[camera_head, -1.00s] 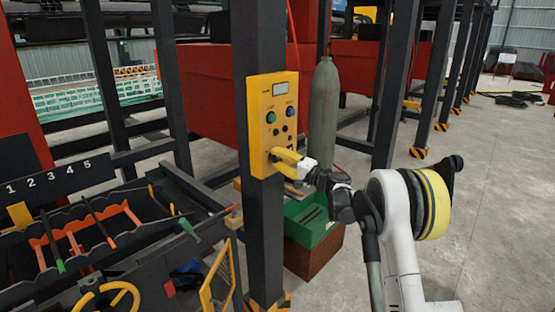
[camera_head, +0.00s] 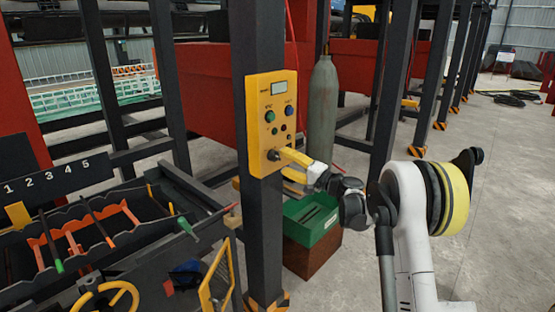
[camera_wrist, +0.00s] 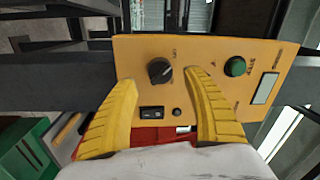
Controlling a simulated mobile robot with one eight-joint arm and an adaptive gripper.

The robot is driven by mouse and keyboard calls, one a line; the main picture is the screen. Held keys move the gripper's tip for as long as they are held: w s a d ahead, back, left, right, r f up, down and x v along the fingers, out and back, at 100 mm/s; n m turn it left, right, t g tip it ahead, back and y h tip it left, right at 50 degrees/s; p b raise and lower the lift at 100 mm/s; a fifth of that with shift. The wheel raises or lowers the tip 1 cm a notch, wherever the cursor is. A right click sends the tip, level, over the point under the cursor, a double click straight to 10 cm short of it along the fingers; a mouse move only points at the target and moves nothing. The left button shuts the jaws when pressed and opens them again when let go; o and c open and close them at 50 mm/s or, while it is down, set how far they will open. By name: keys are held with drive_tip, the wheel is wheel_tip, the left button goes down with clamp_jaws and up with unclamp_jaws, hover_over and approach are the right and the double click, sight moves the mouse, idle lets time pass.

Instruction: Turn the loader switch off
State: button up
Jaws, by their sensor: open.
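A yellow control panel (camera_head: 257,130) is fixed to a dark steel post; it fills the middle of the wrist view (camera_wrist: 205,55). A black rotary knob (camera_wrist: 159,70), likely the loader switch, sits on it. The knob also shows low on the panel in the head view (camera_head: 274,155). Its label is too small to read. My gripper (camera_head: 284,158) has yellow fingers, open and empty, at the panel's lower part. In the wrist view my gripper (camera_wrist: 160,78) has one fingertip on each side of the knob, with gaps and no clear contact.
A green button (camera_wrist: 235,66), a display (camera_wrist: 266,87), a black rocker (camera_wrist: 151,112) and a small round button (camera_wrist: 177,112) share the panel. A grey gas cylinder (camera_head: 323,115) and a green box (camera_head: 312,220) stand behind. A rebar rack (camera_head: 90,240) fills the left.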

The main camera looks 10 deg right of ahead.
drive_tip(key=v, duration=0.7)
drive_tip(key=shift+s, duration=0.15)
